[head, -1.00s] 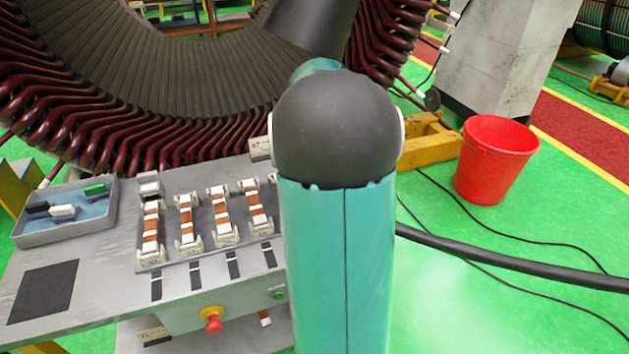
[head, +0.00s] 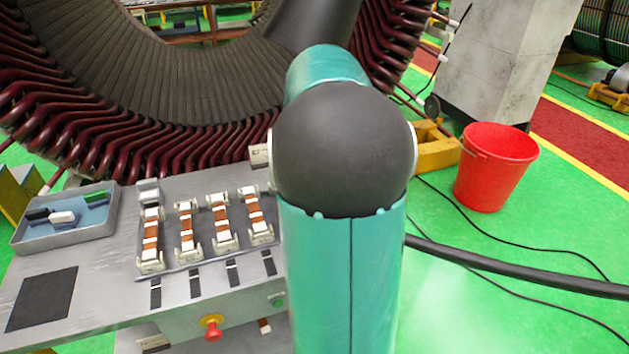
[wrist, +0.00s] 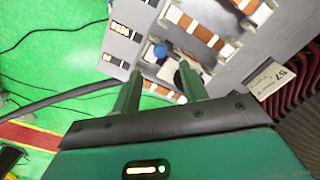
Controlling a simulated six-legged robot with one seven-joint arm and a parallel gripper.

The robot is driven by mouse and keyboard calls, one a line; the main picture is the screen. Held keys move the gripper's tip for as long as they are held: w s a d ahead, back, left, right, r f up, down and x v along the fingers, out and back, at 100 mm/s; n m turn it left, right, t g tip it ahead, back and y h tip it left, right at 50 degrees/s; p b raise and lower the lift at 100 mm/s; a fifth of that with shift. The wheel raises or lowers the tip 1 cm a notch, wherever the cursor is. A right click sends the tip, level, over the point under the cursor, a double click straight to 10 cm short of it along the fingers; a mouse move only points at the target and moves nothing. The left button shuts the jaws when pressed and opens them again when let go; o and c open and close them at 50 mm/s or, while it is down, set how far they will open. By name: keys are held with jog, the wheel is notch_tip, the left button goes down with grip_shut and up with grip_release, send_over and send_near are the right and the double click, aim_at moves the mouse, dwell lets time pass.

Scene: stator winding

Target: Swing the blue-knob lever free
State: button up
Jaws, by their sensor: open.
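The blue knob (wrist: 160,50) of the lever shows in the wrist view, just beyond the fingertips, near a cream clamp body at the edge of the grey panel. My gripper (wrist: 159,72) is open, with its two green fingers apart. The knob appears in the gap between the fingertips, a little past them; I cannot tell whether either finger touches it. In the head view my arm covers this part of the bench, and the knob and gripper are hidden.
The bench (head: 110,290) carries several copper-and-white fuse units (head: 219,224) in a row. A grey tray (head: 65,225) with small parts lies left, a red stop button (head: 213,325) in front. The wound stator stands behind. A red bucket (head: 495,170) and cables lie right.

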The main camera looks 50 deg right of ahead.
notch_tip(320, 180, up, 6)
dwell(0.7)
jog(key=w+a+r+n+t, duration=0.15)
jog(key=a+n, duration=0.25)
jog(key=a, duration=0.7)
jog(key=s+a+f+n+t, duration=0.1)
jog(key=s+a+f+n, duration=0.1)
jog(key=a, duration=0.6)
jog(key=s+a+f+n+t, duration=0.1)
jog(key=s+a+f+n, duration=0.1)
jog(key=s+a+n, duration=0.2)
jog(key=s+a+f+n+t, duration=0.2)
jog(key=a+n, duration=0.3)
jog(key=a, duration=0.8)
jog(key=shift+s+n, duration=0.4)
jog(key=shift+c, duration=0.4)
jog(key=shift+c, duration=0.3)
jog(key=shift+d, duration=0.1)
